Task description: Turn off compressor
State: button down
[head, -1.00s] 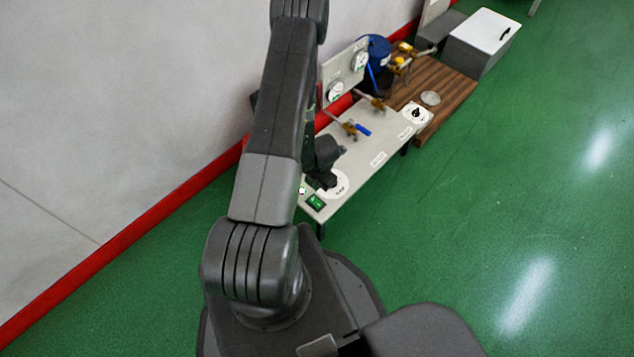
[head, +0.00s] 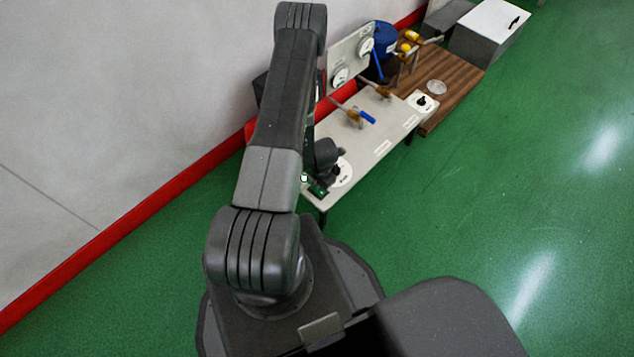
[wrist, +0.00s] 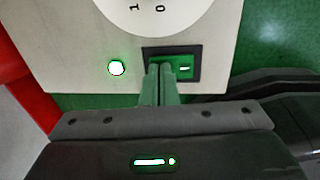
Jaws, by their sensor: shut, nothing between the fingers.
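The compressor's green rocker switch (wrist: 184,68) sits in a dark frame on the pale panel (wrist: 80,40) in the wrist view; its right half with a white mark shows. My gripper (wrist: 160,72) is shut and empty, its fingertips over the left half of the switch, hiding that part. I cannot tell whether the tips touch it. A round lamp (wrist: 116,68) left of the switch glows white-green. In the head view the switch (head: 318,190) is at the near end of the bench (head: 370,160), partly behind my gripper (head: 316,184).
A white dial (wrist: 165,10) marked 1 and 0 lies beyond the switch. Blue-handled valve (head: 362,117), gauges (head: 340,77), wooden table (head: 455,85), blue container (head: 384,38) and grey box (head: 487,32) stand farther back. Green floor at right is clear.

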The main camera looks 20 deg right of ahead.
jog(key=shift+f, duration=0.25)
jog(key=shift+r, duration=0.1)
jog(key=shift+s+b, duration=0.1)
jog(key=shift+b, duration=0.3)
jog(key=shift+s+d+r+b, duration=0.15)
jog(key=shift+s+d+b, duration=0.15)
jog(key=shift+s, duration=0.3)
notch_tip(320, 180, up, 14)
jog(key=w+p, duration=0.1)
jog(key=p, duration=0.4)
jog(key=shift+w+a+p, duration=0.3)
jog(key=shift+a, duration=0.05)
